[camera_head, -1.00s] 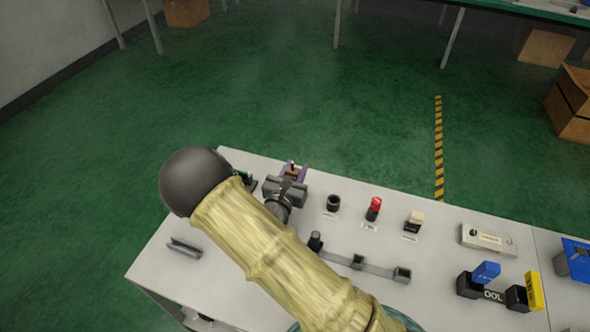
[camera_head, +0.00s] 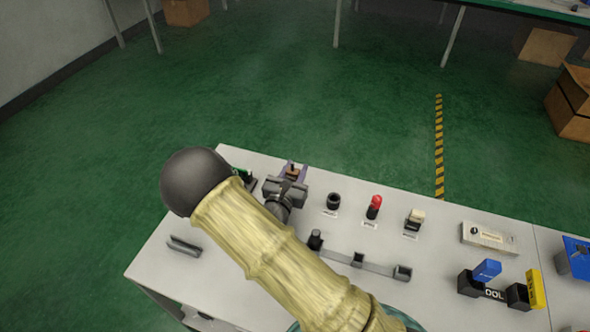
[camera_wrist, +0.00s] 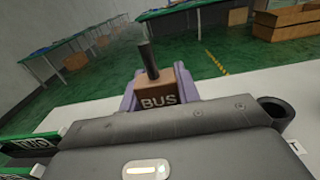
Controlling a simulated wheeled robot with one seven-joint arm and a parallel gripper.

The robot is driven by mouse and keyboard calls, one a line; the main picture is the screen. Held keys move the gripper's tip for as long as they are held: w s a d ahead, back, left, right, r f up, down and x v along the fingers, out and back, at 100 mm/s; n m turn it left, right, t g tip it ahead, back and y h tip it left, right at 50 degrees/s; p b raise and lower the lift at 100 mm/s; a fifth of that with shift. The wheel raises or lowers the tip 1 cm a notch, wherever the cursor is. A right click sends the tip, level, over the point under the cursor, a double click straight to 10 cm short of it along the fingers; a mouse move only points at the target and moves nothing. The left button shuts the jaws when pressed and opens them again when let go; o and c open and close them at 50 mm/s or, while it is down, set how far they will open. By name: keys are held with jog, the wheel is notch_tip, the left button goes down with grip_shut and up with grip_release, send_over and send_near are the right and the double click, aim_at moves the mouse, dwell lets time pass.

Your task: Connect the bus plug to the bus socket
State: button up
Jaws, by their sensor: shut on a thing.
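The bus plug is a brown block (camera_wrist: 158,101) marked "BUS", with a dark post standing up from it. It also shows small in the head view (camera_head: 293,171). My gripper (camera_head: 294,174) has purple fingers on both sides of the plug and is shut on it, near the far left edge of the table. Just left of the gripper is a dark fixture with green parts (camera_head: 244,176). It shows at the left edge of the wrist view (camera_wrist: 30,145) with white lettering that I cannot read surely; it may be the bus socket. My gripper body hides part of it.
Right of my gripper stand a black ring (camera_head: 333,201), a red-topped lever (camera_head: 375,206) and a cream-topped switch (camera_head: 415,219). A grey bar fixture (camera_head: 357,262) lies nearer. A grey bracket (camera_head: 185,247) is at left. White table (camera_head: 165,225) is clear around the bracket.

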jog(key=shift+f+b, duration=0.35)
jog(key=shift+f, duration=0.25)
